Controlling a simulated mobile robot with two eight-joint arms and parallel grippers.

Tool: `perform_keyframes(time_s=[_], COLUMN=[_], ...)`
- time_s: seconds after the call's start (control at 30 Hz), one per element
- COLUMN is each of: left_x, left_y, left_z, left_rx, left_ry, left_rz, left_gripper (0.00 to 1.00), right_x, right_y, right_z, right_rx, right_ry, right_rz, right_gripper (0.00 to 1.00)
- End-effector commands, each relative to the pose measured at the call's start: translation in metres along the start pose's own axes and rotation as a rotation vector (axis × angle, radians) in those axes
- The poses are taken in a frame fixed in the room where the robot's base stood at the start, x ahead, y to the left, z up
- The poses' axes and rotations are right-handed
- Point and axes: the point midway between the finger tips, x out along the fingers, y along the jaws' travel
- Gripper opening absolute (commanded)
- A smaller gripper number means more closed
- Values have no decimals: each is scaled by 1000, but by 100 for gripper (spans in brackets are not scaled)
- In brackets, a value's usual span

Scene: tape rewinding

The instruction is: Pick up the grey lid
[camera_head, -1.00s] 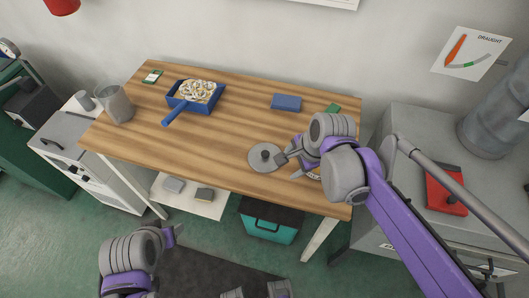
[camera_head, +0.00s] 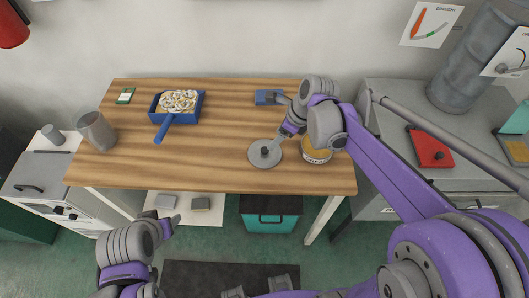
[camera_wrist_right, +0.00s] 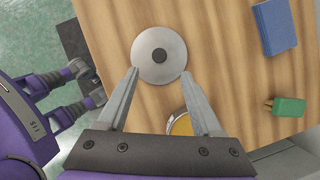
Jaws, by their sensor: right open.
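The grey lid (camera_head: 265,154) is a flat round disc with a dark knob, lying on the wooden table near its front edge. In the right wrist view the lid (camera_wrist_right: 145,62) lies just beyond my fingertips, centred between them. My right gripper (camera_head: 276,141) is above the lid's edge; in the wrist view its two fingers (camera_wrist_right: 160,76) are spread apart with nothing between them. My left gripper (camera_head: 173,219) is low in front of the table, away from the lid; its fingers are too small to read.
A round container with yellow contents (camera_head: 316,154) stands right of the lid, partly under my right arm. A blue block (camera_head: 268,97) lies behind. A blue pan of pale rings (camera_head: 158,132) and a grey cup (camera_head: 97,132) stand left. The table's middle is clear.

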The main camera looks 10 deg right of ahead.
Motion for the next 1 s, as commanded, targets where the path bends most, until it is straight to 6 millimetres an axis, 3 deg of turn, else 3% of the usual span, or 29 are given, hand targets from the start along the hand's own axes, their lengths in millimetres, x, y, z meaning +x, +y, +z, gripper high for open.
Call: perform_keyframes(time_s=[0.1, 0.37, 0.63, 0.93, 1.0], left_x=[2, 2, 2, 2, 2], left_y=[0, 0, 0, 0, 0], left_z=[3, 3, 2, 2, 2], left_rx=[0, 0, 0, 0, 0], left_ry=[-3, -3, -2, -2, -2], left_rz=[0, 0, 0, 0, 0], left_gripper=[61, 61, 61, 61, 61], right_x=[22, 43, 82, 88, 88], right_y=[1, 1, 1, 1, 1], right_z=[0, 0, 1, 1, 1], right_rx=[-3, -4, -4, -4, -4], right_ry=[0, 1, 1, 0, 1], right_rz=[1, 1, 0, -1, 0], right_gripper=[67, 67, 67, 67, 58])
